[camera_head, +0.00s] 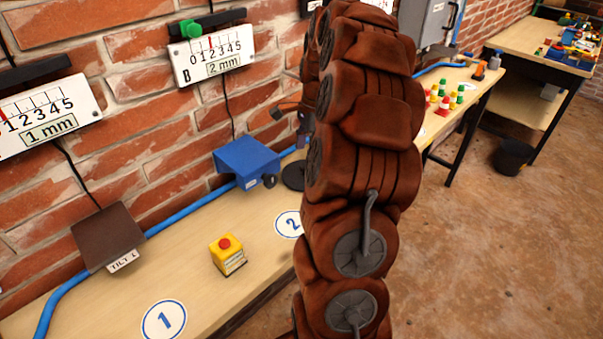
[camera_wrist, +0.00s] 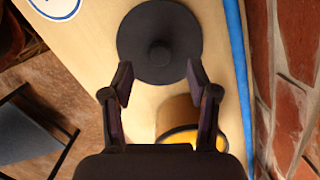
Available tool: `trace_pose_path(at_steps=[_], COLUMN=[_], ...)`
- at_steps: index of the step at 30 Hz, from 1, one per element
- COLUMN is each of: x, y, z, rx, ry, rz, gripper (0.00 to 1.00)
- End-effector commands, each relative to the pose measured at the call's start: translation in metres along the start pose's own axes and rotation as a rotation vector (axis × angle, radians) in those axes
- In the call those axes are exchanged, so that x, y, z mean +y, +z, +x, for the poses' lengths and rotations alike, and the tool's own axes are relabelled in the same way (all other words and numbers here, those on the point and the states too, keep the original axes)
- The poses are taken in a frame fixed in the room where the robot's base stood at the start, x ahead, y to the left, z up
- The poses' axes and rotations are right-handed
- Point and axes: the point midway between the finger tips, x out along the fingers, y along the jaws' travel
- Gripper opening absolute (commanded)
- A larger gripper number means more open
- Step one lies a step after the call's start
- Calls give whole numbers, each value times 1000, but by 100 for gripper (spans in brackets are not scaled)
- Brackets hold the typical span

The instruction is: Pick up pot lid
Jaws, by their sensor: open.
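The pot lid (camera_wrist: 159,45) is a dark round disc with a raised knob at its middle, lying on the wooden bench in the wrist view. In the head view its dark edge (camera_head: 292,176) shows beside the blue box, partly hidden by my arm. My gripper (camera_wrist: 160,83) is open and empty. In the wrist view its fingertips lie at the lid's near edge, left and right of the knob line, with the knob ahead of them. The height gap cannot be told.
A tan round object with a yellow part (camera_wrist: 178,122) lies below the fingers in the wrist view. A blue pipe (camera_wrist: 238,70) and the brick wall (camera_wrist: 297,90) run along the right. The blue box (camera_head: 246,162) and a yellow button box (camera_head: 228,255) stand on the bench (camera_head: 190,262).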

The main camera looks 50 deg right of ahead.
Motion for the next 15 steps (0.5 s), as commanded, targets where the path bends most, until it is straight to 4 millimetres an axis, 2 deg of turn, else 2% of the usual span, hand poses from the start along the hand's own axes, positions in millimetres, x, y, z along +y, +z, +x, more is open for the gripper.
trace_pose_path(at_steps=[8, 15], x=[1, 1], y=[-2, -2], z=[16, 47], rx=[-1, -2], ry=[1, 4], rz=[1, -1], gripper=[59, 59])
